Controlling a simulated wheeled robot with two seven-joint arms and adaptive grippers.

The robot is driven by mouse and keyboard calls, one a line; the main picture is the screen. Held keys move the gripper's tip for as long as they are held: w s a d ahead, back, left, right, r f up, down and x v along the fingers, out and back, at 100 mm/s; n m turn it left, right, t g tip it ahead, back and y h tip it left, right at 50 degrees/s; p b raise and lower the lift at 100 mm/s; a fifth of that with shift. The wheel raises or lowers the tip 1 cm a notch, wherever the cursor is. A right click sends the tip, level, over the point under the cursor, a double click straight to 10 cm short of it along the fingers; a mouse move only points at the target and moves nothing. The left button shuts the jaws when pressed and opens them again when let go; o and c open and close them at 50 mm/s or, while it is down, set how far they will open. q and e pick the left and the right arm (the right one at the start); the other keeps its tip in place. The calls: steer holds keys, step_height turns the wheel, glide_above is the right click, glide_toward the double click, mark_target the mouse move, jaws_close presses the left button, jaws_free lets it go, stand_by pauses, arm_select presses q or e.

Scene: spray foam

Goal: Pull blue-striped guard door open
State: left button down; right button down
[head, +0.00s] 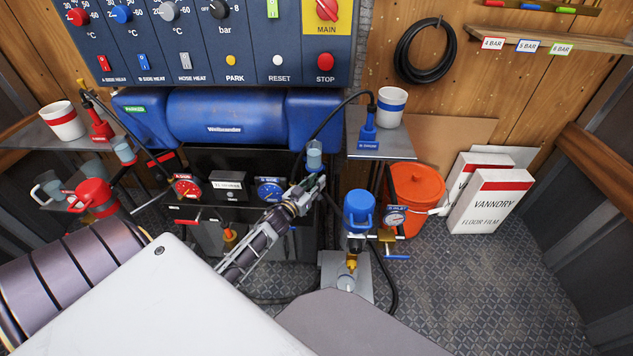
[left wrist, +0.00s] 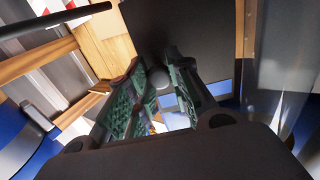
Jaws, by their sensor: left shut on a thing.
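My left gripper (head: 314,182) reaches in front of the dark cabinet below the blue machine. In the left wrist view its green-padded fingers (left wrist: 155,95) are closed around a small grey round knob (left wrist: 160,78). A dark flat panel (left wrist: 205,35) lies behind the knob. In the head view my gripper and forearm cover the knob and part of the cabinet front. My right gripper is not in view.
A blue-topped pump (head: 359,210) stands just right of my gripper, with an orange bucket (head: 415,190) beyond it. Black hoses hang nearby. The floor (head: 480,290) at the right is clear.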

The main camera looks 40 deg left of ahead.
arm_select(q)
steer(key=c, duration=1.3)
jaws_free()
steer(key=shift+r, duration=0.1)
steer(key=shift+r, duration=4.95)
steer(key=shift+o, duration=0.2)
